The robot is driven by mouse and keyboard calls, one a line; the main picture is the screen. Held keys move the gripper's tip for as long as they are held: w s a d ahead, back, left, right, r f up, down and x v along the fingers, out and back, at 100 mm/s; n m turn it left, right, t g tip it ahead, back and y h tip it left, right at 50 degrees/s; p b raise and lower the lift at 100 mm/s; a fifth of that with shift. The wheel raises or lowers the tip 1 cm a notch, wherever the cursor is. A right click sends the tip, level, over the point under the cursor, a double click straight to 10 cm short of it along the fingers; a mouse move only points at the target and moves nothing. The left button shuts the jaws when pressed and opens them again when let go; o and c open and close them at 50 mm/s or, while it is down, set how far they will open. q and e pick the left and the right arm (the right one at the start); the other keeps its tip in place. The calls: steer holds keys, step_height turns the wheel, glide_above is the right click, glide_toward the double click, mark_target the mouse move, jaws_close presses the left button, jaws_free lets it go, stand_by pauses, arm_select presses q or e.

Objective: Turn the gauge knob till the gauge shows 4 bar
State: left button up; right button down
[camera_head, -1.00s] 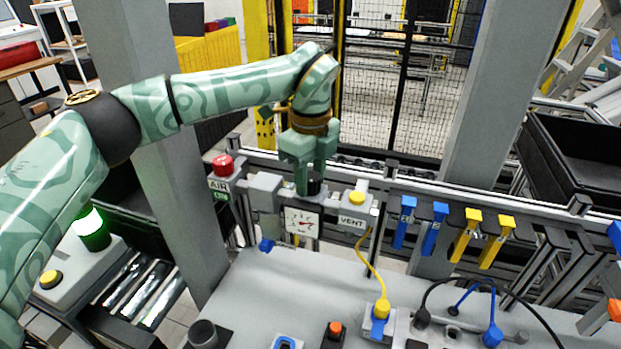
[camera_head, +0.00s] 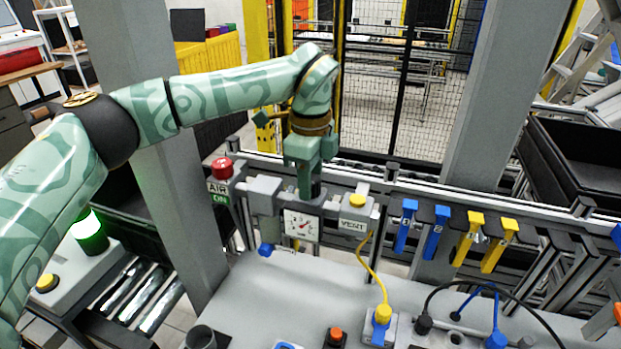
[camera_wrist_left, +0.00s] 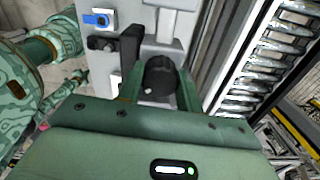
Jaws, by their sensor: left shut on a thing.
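The gauge (camera_head: 302,227) is a white square dial on the rail, with a dark needle pointing toward its upper right; its numbers are too small to read. The black gauge knob sits above it, mostly hidden by my gripper in the head view, and shows as a dark round cap (camera_wrist_left: 160,76) in the left wrist view. My left gripper (camera_head: 311,190) points down onto the knob and is shut on it, one finger on each side. My right gripper is not in view.
Left of the gauge stands a red AIR button (camera_head: 222,168) over a green ON sign. Right of it is a VENT block with a yellow button (camera_head: 357,200). Blue and yellow clips (camera_head: 472,237) hang farther right. The grey bench (camera_head: 270,295) in front has cables and connectors.

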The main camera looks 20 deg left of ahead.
arm_select(q)
steer(key=o, duration=1)
steer(key=shift+r, duration=0.1)
step_height(320, 180, up, 16)
steer(key=shift+r+p, duration=0.15)
steer(key=shift+p, duration=0.15)
